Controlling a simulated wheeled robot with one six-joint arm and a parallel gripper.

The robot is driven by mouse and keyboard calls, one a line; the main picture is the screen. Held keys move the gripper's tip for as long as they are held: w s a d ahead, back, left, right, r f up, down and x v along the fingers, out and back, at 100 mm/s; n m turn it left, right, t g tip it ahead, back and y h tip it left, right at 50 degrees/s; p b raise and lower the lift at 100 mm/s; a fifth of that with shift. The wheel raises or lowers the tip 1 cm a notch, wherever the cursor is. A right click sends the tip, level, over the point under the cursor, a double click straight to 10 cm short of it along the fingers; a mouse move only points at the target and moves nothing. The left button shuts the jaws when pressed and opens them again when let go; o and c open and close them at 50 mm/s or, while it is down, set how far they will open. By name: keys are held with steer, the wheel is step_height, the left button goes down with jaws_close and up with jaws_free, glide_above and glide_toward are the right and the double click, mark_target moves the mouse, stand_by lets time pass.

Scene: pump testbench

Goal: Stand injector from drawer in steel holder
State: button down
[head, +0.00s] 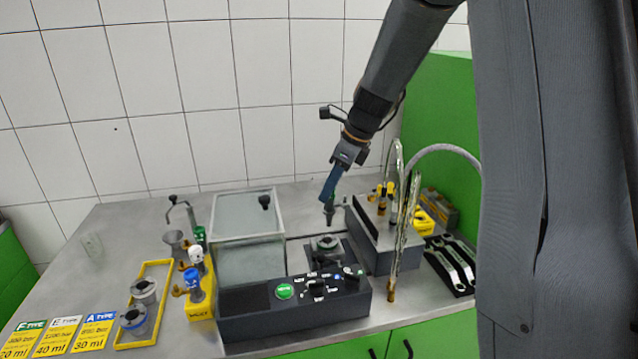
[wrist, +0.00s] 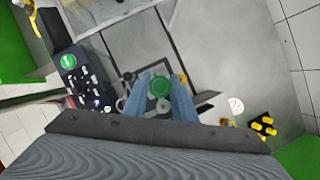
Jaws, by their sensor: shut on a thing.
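My gripper (head: 327,192) has blue fingers and points down above the test bench. It is shut on the injector (head: 330,212), a dark, slim part with a green top, which hangs roughly upright below the fingers. In the wrist view the green top of the injector (wrist: 160,87) shows between the two blue fingers (wrist: 160,103). The steel holder (head: 327,243) appears to be the round metal piece in a dark fixture behind the control box. The injector's lower tip is above it and apart from it. In the wrist view the fingers hide most of that area.
The dark control box (head: 295,303) stands in front. A clear-walled box (head: 248,255) is to the left, a grey block with yellow-topped parts (head: 385,235) close on the right. Hoses (head: 402,225) rise beside it. A yellow tray (head: 163,300) with metal cups lies at left.

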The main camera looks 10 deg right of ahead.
mark_target(327, 209)
steer(key=shift+w+d+f, duration=0.2)
steer(key=shift+d, duration=0.05)
steer(key=shift+b+x, duration=0.9)
steer(key=shift+b, duration=0.2)
steer(key=shift+s+a+f+b, duration=0.1)
steer(key=shift+f+b, duration=0.45)
steer(key=shift+b, duration=0.05)
steer(key=shift+s+f+b, duration=0.15)
steer(key=shift+f+b, duration=0.4)
steer(key=shift+b, duration=0.05)
steer(key=shift+p, duration=0.9)
steer(key=shift+f, duration=0.2)
steer(key=shift+f, duration=0.35)
steer(key=shift+f+b, duration=0.9)
steer(key=shift+f, duration=1.25)
stand_by(0.3)
